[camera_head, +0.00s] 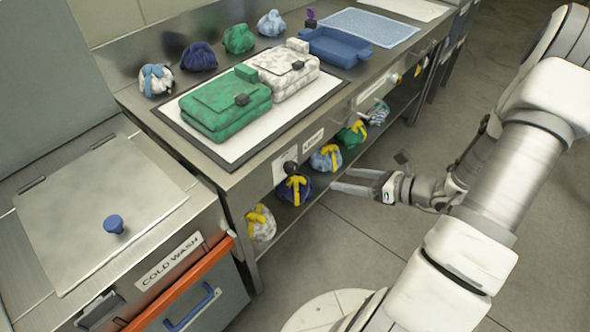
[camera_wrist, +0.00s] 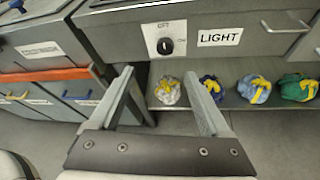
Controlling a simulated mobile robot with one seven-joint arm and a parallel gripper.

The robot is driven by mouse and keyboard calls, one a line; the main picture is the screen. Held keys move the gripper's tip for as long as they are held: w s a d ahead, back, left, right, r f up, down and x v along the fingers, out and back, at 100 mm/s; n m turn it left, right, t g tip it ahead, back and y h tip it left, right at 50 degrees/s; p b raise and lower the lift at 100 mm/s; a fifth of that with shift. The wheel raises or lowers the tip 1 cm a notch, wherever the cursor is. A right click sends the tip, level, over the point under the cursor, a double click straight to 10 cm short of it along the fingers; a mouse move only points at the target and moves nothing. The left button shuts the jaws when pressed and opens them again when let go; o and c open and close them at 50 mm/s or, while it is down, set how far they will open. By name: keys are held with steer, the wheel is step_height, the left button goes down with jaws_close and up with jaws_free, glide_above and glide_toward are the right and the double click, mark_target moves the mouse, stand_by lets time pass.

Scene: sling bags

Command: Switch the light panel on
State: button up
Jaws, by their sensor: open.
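The light switch is a dark round knob (camera_wrist: 166,46) on a pale plate marked OFF and ON, beside a LIGHT label (camera_wrist: 219,37) on the counter's front face. The head view also shows the knob (camera_head: 290,167). Which mark it points at is too small to tell. A flat white panel with a dark frame (camera_head: 245,147) lies on the counter under a green bag (camera_head: 226,104) and a white patterned bag (camera_head: 283,72); I cannot tell whether it is lit. My gripper (camera_head: 340,180) is open and empty, in front of the counter and apart from the knob. Its fingers (camera_wrist: 158,75) point toward the counter front.
Several tied bundles, such as a blue one (camera_head: 294,190), sit on the shelf below the knob. A blue tray (camera_head: 335,47) stands at the counter's back right. A COLD WASH unit (camera_head: 100,200) with an orange edge stands left. The floor before the counter is open.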

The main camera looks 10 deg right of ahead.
steer(key=b, duration=0.3)
glide_toward(295, 169)
steer(key=shift+m, duration=0.4)
steer(key=x, duration=0.9)
steer(key=shift+w+a, duration=0.1)
steer(key=shift+a, duration=0.05)
steer(key=shift+c, duration=0.3)
jaws_close()
